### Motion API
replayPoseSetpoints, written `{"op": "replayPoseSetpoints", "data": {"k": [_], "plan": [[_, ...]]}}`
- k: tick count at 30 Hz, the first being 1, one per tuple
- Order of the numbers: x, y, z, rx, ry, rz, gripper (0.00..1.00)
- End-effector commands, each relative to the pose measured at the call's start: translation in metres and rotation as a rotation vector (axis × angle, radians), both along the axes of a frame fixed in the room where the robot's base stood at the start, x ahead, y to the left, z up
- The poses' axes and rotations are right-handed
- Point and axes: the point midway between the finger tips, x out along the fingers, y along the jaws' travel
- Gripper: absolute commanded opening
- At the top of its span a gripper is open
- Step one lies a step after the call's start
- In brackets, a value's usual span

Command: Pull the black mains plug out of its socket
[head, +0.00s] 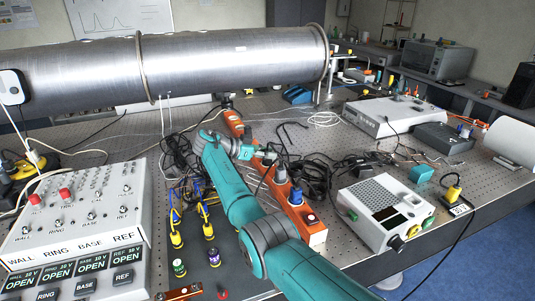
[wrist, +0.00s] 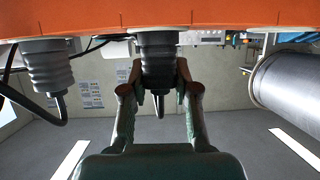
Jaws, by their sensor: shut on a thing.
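The black mains plug (wrist: 157,60) is in the wrist view, upright between my fingers, with its cord hanging from its end. Its broad end meets the orange socket strip (wrist: 230,14), and I see no clear gap there. The strip also runs across the table in the head view (head: 311,234). My gripper (wrist: 158,78) is shut on the plug, one finger on each side. In the head view my gripper (head: 266,156) is at the strip's middle, and the plug is hard to make out there. The pins are hidden.
A grey plug (wrist: 47,68) sits in the strip beside the held one. Tangled black cables (head: 312,177) lie right of the strip. A large metal pipe (head: 230,58) spans the back. A switch panel (head: 85,215) stands left, a white instrument (head: 385,213) right.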

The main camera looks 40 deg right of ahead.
Motion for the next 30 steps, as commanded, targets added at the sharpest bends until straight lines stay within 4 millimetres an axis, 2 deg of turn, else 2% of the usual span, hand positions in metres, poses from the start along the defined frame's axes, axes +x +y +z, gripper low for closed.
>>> {"op": "replayPoseSetpoints", "data": {"k": [11,30], "plan": [[0.000,0.000,0.003,0.000,-0.001,0.000,0.00],[0.000,0.000,0.030,0.000,-0.001,0.001,0.00]]}}
